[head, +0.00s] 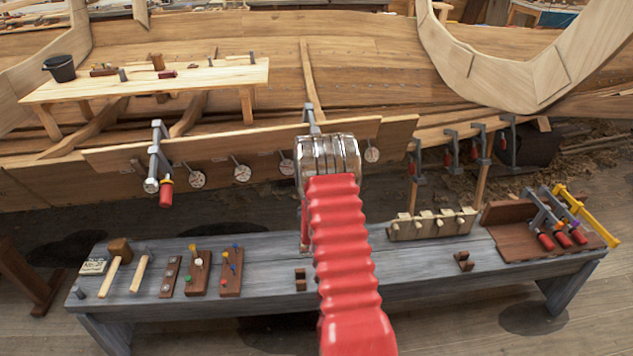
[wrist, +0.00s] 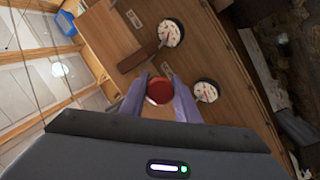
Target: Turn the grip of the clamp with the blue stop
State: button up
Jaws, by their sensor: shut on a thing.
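In the wrist view my gripper (wrist: 160,84) has its two fingers on either side of a round red grip (wrist: 159,92), closed on it. The grip is seen nearly end-on, in front of the wooden plank. In the head view my silver wrist and red arm hide the fingers and most of this clamp; its grey top (head: 311,117) shows over the plank edge (head: 250,144). No blue stop shows on it, as that part is hidden.
Round white discs (head: 242,173) line the plank. The grey bench (head: 400,270) below holds mallets, peg boards and a brown tray (head: 515,246) with several red-gripped clamps. More clamps (head: 480,140) hang at right. A trestle table (head: 150,85) stands behind.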

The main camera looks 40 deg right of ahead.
jog(key=shift+s+d+r, duration=0.1)
jog(key=shift+d+r, duration=0.1)
jog(key=shift+d, duration=0.05)
jog(key=o, duration=0.7)
jog(key=shift+c, duration=0.2)
jog(key=o, duration=0.4)
jog(key=shift+a+f, duration=0.1)
jog(key=shift+a, duration=0.15)
jog(key=v, duration=1.3)
jog(key=shift+s+a+f, duration=0.1)
jog(key=shift+s+a, duration=0.1)
